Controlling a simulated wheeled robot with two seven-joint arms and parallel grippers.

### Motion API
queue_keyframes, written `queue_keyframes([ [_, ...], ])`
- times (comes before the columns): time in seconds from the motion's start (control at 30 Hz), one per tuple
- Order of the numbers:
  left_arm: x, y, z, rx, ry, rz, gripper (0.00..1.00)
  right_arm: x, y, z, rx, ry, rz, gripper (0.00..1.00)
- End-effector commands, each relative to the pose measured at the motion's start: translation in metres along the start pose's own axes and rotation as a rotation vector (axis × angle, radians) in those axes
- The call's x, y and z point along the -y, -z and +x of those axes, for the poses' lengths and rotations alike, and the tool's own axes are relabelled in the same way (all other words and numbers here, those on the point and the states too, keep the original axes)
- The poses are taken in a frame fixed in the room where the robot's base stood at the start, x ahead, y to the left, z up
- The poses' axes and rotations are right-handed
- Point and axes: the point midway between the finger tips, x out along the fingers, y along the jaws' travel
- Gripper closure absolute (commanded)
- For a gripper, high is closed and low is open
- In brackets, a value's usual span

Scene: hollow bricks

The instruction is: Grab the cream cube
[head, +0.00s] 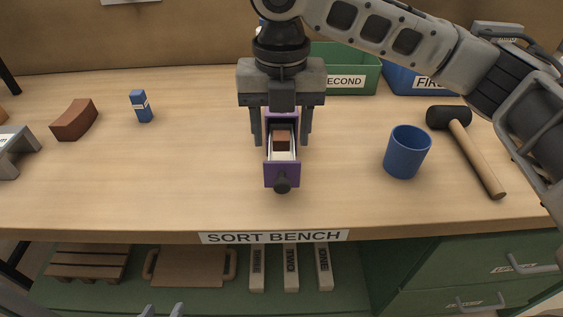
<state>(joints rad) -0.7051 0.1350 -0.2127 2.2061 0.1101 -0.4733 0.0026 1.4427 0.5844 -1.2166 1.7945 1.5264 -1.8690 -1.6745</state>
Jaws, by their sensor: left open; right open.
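No cream cube shows clearly. A purple box (281,175) with a dark knob on its front stands mid-bench. Inside it is a red-brown block (282,139). A pale surface (282,155) shows below that block; I cannot tell whether it is a cream cube or the box's lining. My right gripper (281,143) points down over the box, open, with one finger on each side of it. My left gripper (163,310) shows only as two fingertips at the bottom edge, apart and empty.
A green bin (345,75) and a blue bin (408,82) are behind. A blue carton (141,106) and curved brown brick (75,120) are left. The bench front-left is clear.

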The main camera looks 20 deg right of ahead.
Motion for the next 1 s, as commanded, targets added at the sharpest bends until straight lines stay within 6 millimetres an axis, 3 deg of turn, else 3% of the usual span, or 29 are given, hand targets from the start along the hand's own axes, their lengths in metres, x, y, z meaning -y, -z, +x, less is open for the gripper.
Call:
queue_keyframes([
  [0.2,0.0,-0.001,0.002,-0.009,0.0,0.003,0.58,0.001,0.003,0.033,-0.001,0.001,0.001,0.47],
  [0.5,0.0,0.004,0.001,-0.019,-0.001,0.004,0.58,0.001,0.003,0.037,0.0,0.001,0.0,0.47],
  [0.7,-0.001,0.003,0.001,-0.018,-0.002,0.004,0.58,0.001,0.003,0.037,0.0,0.001,0.0,0.95],
  [1.0,0.0,0.001,0.002,-0.01,-0.002,0.003,0.58,0.0,0.003,0.034,0.001,0.0,0.0,0.96],
])
